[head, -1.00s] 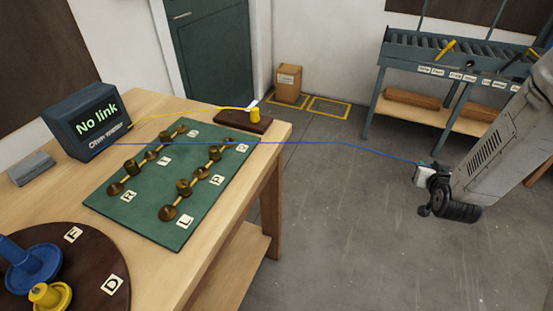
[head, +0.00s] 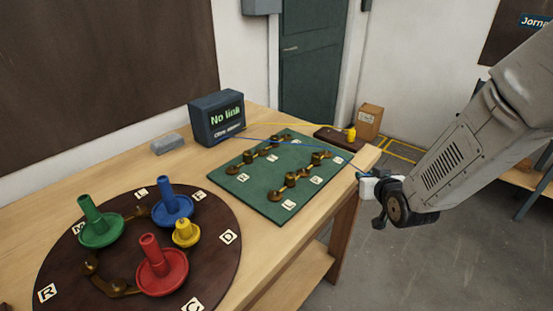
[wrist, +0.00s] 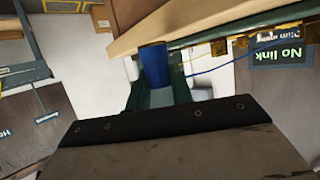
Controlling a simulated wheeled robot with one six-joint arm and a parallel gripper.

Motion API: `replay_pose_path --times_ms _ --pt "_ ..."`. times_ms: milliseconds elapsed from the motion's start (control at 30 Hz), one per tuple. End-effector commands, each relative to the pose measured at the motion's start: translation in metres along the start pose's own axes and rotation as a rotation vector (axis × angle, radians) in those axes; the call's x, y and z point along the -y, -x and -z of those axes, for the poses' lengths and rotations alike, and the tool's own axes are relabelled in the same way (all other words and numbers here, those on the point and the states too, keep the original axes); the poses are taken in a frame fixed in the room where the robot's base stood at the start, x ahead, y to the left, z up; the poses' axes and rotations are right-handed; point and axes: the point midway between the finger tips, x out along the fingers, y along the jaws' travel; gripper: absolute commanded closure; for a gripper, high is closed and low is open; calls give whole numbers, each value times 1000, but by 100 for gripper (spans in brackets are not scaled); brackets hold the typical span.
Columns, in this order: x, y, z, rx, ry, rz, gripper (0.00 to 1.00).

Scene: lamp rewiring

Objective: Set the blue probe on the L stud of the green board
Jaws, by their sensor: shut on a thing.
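The green board (head: 262,208) lies on the wooden table, with brass studs in two rows and white letter cards. The card marked L (head: 289,204) is at its front edge, beside the front brass stud (head: 276,194). My gripper (head: 376,195) is beyond the table's right edge, to the right of the board. It is shut on the blue probe, a blue cylinder (wrist: 153,66) in the wrist view; the probe is mostly hidden in the head view. A blue wire (head: 300,146) runs from the meter over the board to my gripper.
The meter (head: 218,118) reads "No link". A yellow probe (head: 351,134) stands on a brown block (head: 329,136) at the table's far end. A dark round plate (head: 70,265) with coloured pegs fills the near left. A grey block (head: 167,144) lies left of the meter.

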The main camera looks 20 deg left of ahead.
Motion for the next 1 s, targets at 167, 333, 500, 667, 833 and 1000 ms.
replay_pose_path --times_ms 167,333,500,667,833,1000 --pt "106 4 40 -5 79 188 100" --pt "189 19 65 -2 142 336 100" --pt "241 35 77 0 185 430 100" --pt "259 40 77 4 201 464 100" --pt "258 35 65 6 200 463 100" --pt "258 28 47 6 199 462 100"
